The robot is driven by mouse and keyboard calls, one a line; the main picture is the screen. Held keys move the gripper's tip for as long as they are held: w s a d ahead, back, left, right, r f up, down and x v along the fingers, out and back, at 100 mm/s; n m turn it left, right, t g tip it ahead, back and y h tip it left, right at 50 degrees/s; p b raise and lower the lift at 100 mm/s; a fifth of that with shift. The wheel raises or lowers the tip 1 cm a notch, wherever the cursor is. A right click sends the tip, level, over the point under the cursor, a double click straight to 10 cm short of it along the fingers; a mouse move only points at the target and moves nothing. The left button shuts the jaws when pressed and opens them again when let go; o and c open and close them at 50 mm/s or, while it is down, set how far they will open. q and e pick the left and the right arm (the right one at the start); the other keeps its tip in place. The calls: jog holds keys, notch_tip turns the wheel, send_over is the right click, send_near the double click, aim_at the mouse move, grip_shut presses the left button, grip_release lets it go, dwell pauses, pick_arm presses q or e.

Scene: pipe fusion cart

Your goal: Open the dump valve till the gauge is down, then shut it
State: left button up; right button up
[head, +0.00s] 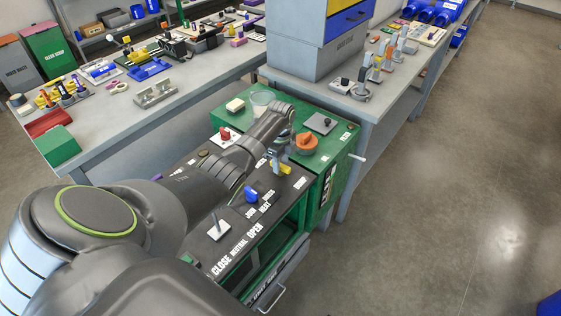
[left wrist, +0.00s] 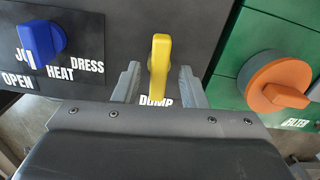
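The yellow dump valve handle (left wrist: 160,58) stands out from the dark panel above the word DUMP in the left wrist view. In the head view it shows as a small yellow piece (head: 285,171) by my left gripper (head: 276,160). In the left wrist view the fingers of my left gripper (left wrist: 160,74) are open, one on each side of the handle, with a gap on both sides. The handle points straight up and down in that picture. I cannot make out a gauge in either view; my arm covers part of the panel. My right gripper is not in view.
A blue knob (left wrist: 40,41) is left of the dump handle, and an orange knob (left wrist: 280,85) marked FILTER is on the green panel to the right. A grey lever (head: 217,230) stands by CLOSE, NEUTRAL, OPEN. A workbench (head: 125,130) with tools lies behind.

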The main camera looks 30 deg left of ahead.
pick_arm(q)
notch_tip(320, 180, up, 17)
jog(key=shift+r, duration=0.2)
dwell(0.5)
